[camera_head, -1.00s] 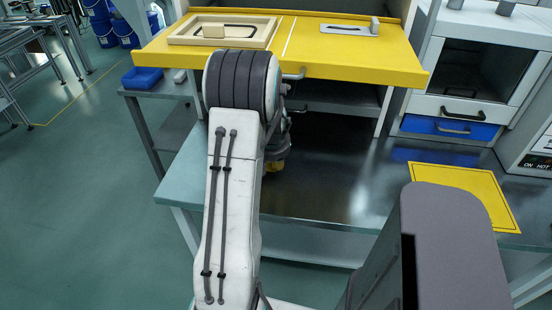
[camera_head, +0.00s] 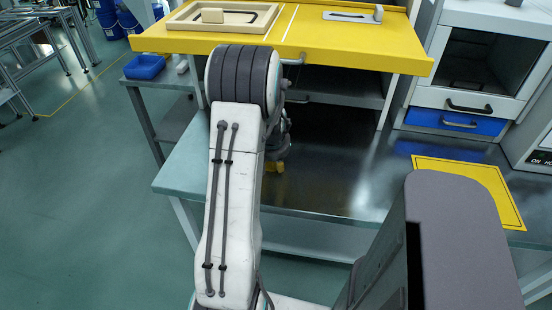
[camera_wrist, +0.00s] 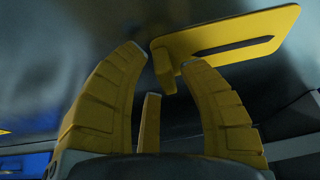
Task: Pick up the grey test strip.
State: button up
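A flat grey plate (camera_head: 335,16) with a dark slot and a small upright block lies on the yellow panel in the head view. I cannot tell whether this plate is the grey test strip. My gripper shows as yellow fingertips (camera_head: 275,166) low behind my arm, over the metal bench and in front of the panel. In the wrist view its fingers (camera_wrist: 165,60) stand apart, with nothing clearly held. A yellow slotted plate (camera_wrist: 227,37) with a bent tab shows just beyond the fingertips. Whether the tab is between or behind them is unclear.
The yellow panel (camera_head: 395,55) carries a beige tray (camera_head: 190,25) at its left, above a dark open shelf. A yellow mat (camera_head: 470,180) lies on the metal bench (camera_head: 340,190) at right, below a cabinet with a blue drawer (camera_head: 455,121). A blue bin (camera_head: 144,67) stands left.

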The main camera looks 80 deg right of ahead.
jog(key=shift+r, duration=0.1)
jog(key=b+v, duration=0.3)
jog(key=v, duration=0.9)
jog(key=w+a+r+n+t+y, duration=0.25)
jog(key=w+a+n, duration=0.45)
jog(key=w+a, duration=1.1)
jog(key=s+a+n+y, duration=0.2)
jog(key=a+n, duration=0.7)
jog(key=a, duration=1.4)
jog(key=shift+s+a+f, duration=0.3)
jog(key=shift+s+f, duration=0.05)
jog(key=shift+s, duration=0.75)
jog(key=shift+o, duration=0.5)
jog(key=shift+s+a+f+n, duration=0.1)
jog(key=shift+s+a+n, duration=0.35)
jog(key=shift+a+n, duration=0.05)
